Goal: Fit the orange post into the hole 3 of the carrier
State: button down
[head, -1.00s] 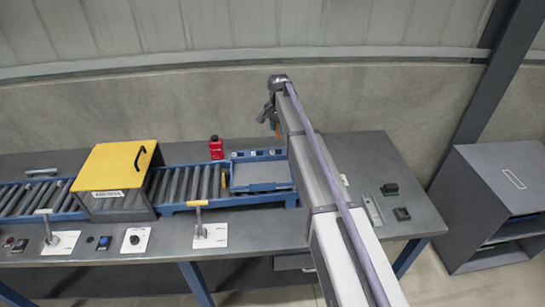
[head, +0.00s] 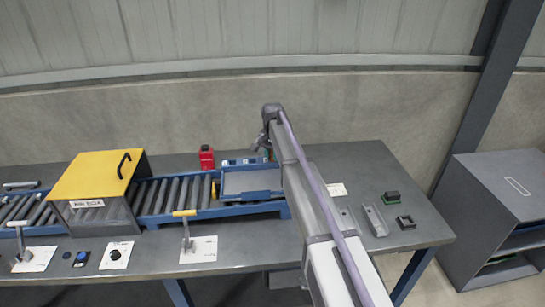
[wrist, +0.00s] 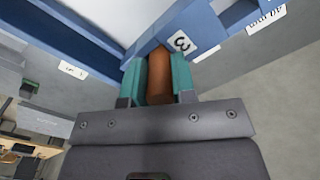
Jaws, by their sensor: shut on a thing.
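The orange post (wrist: 159,78) is upright between the two teal fingers of my gripper (wrist: 157,66) in the wrist view. My gripper is shut on it.
A yellow-topped box (head: 95,178) covers the conveyor further left. A grey channel piece (head: 375,221) and small dark blocks (head: 391,198) lie on the bench to the right.

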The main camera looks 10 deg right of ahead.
jog(key=shift+f, duration=0.25)
jog(key=c, duration=0.9)
grip_release()
jog(key=shift+r, duration=0.1)
jog(key=shift+c, duration=0.2)
